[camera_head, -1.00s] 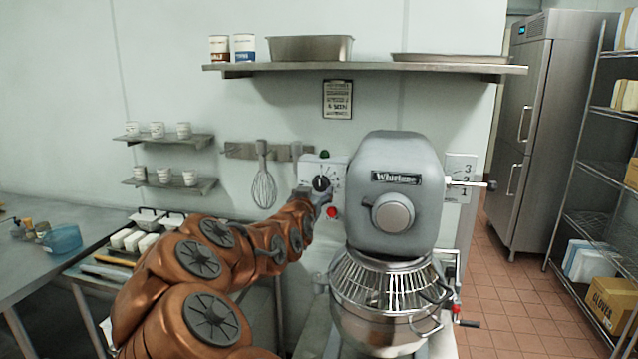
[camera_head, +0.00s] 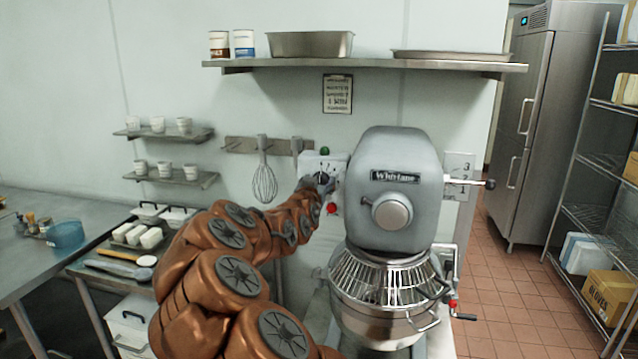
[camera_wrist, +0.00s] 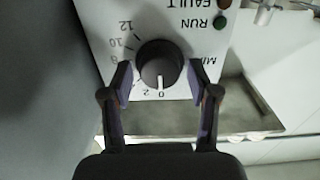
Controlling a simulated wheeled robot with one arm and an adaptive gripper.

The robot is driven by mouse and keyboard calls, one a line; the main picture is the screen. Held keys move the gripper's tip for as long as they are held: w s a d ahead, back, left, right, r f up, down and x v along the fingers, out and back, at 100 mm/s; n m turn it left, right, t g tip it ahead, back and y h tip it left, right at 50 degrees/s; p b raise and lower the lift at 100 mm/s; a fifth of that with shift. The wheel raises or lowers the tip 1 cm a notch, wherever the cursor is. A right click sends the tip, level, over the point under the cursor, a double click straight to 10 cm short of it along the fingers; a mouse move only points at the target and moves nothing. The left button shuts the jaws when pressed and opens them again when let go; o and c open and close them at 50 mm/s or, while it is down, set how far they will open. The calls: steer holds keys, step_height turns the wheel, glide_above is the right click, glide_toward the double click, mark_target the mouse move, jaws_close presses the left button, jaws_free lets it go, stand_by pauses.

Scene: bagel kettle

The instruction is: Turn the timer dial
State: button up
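The timer dial (camera_wrist: 159,65) is a round black knob with a white pointer line on a white control panel (camera_wrist: 190,42). In the wrist view the panel appears upside down, and the pointer is by the 0 mark. My gripper (camera_wrist: 163,88) has one finger on each side of the dial's lower part. The fingers are apart, with gaps to the knob; I cannot see firm contact. In the head view, my gripper (camera_head: 325,184) is at the panel (camera_head: 338,165), left of the grey mixer (camera_head: 392,190), and hides much of the dial.
A green lamp (camera_wrist: 220,22) marked RUN is on the panel; a red button (camera_head: 331,209) is below the dial. The mixer stands close on the right. A whisk (camera_head: 264,180) hangs to the left, and a shelf (camera_head: 365,66) runs above.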

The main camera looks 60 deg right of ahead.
steer(key=c, duration=0.9)
steer(key=shift+m+b, duration=0.3)
steer(key=shift+b, duration=0.3)
steer(key=shift+f+b, duration=0.1)
steer(key=shift+b, duration=0.25)
steer(key=m+b, duration=0.5)
steer(key=m, duration=0.3)
steer(key=shift+s+b, duration=0.15)
steer(key=shift+b, duration=0.25)
steer(key=shift+m, duration=0.5)
steer(key=o, duration=1.1)
